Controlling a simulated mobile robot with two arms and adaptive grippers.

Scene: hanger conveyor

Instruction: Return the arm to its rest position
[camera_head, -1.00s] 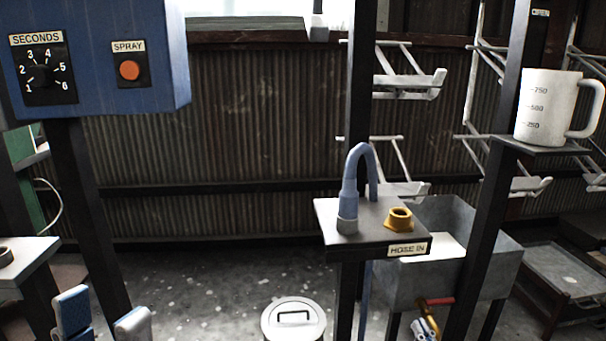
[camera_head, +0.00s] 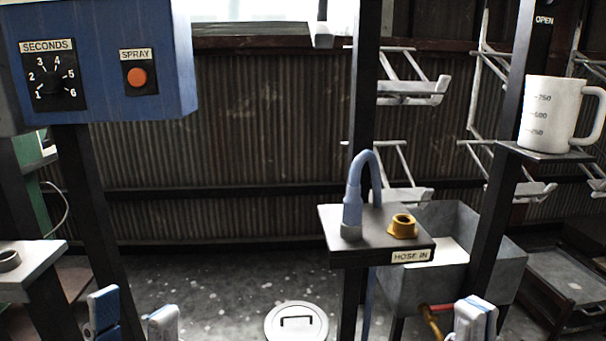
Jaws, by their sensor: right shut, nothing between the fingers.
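My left gripper (camera_head: 133,314) shows at the bottom left. Its two white-and-blue fingers stand apart with nothing between them. My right gripper (camera_head: 475,316) shows at the bottom right, in front of the grey sink. It is shut and empty, and only its upper end is in the frame. It is just right of a red-handled brass valve (camera_head: 431,312), apart from it as far as I can tell. Both arms are below the frame.
A blue control box (camera_head: 100,100) hangs at the upper left. A small shelf (camera_head: 375,254) marked HOSE IN holds a blue hose nozzle (camera_head: 353,205) and a yellow fitting (camera_head: 402,227). A white jug (camera_head: 548,112) stands on a bracket. A round lid (camera_head: 297,324) lies low at centre.

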